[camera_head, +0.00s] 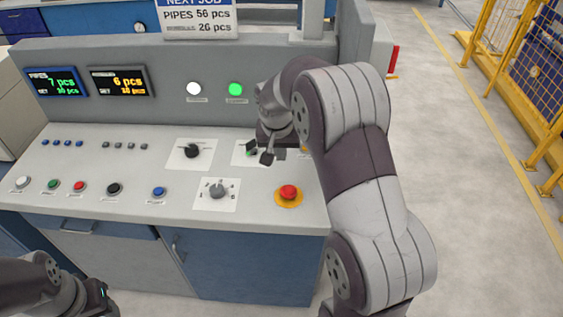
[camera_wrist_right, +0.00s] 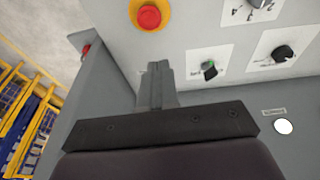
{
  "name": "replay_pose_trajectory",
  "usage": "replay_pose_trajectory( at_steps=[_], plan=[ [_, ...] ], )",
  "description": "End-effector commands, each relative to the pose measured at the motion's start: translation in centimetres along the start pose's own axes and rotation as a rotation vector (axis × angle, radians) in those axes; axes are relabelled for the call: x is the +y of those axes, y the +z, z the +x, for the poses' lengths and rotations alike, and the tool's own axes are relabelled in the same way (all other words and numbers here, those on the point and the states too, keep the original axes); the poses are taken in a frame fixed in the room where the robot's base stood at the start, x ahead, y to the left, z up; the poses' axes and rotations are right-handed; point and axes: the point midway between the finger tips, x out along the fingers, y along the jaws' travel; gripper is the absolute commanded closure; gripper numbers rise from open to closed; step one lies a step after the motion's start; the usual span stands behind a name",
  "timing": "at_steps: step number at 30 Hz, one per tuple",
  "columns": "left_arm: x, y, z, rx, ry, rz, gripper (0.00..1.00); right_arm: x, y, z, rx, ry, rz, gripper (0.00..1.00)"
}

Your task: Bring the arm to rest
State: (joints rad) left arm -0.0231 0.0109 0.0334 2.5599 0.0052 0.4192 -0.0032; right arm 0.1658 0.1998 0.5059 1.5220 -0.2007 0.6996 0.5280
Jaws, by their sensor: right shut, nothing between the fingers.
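My right arm reaches over the grey control console (camera_head: 120,172) from the right in the head view. My right gripper (camera_head: 267,157) is over the right part of the panel, in front of a white-plated switch (camera_head: 239,152) that it partly hides. In the right wrist view, the fingers of my right gripper (camera_wrist_right: 159,70) are together with nothing between them.
A red emergency button (camera_head: 288,193) sits on the panel near the right gripper; it also shows in the wrist view (camera_wrist_right: 149,16). A green lamp (camera_head: 235,89) is lit. Two displays are at the left. Yellow fencing (camera_head: 510,60) stands right, with open floor (camera_head: 460,200) before it.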

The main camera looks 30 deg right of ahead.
Motion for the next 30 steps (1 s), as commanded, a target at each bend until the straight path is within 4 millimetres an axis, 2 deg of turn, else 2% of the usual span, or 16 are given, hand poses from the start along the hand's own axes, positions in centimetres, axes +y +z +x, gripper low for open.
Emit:
replay_pose_trajectory(
  at_steps=[16, 19, 21, 23, 27, 30],
  plan=[
    [0.0, 0.0, 0.0, 0.000, 0.000, 0.000, 0.57, 0.0, 0.0, -0.4, 0.001, 0.000, -0.001, 1.00],
    [0.0, 0.0, 0.0, 0.000, 0.000, 0.000, 0.57, -0.2, 0.1, -0.1, 0.009, -0.013, -0.076, 1.00],
    [0.0, 0.0, 0.0, 0.000, 0.000, 0.000, 0.57, 0.2, 2.9, 0.8, -0.033, -0.027, -0.166, 1.00],
    [0.0, 0.0, 0.0, 0.000, 0.000, 0.000, 0.57, 0.3, 5.9, 0.7, -0.060, -0.048, -0.251, 1.00],
    [0.0, 0.0, 0.0, 0.000, 0.000, 0.000, 0.57, 0.7, 14.0, -0.8, -0.110, -0.099, -0.431, 1.00],
    [0.0, 0.0, 0.0, 0.000, 0.000, 0.000, 0.57, 1.4, 18.9, -1.9, -0.132, -0.123, -0.510, 1.00]
  ],
)
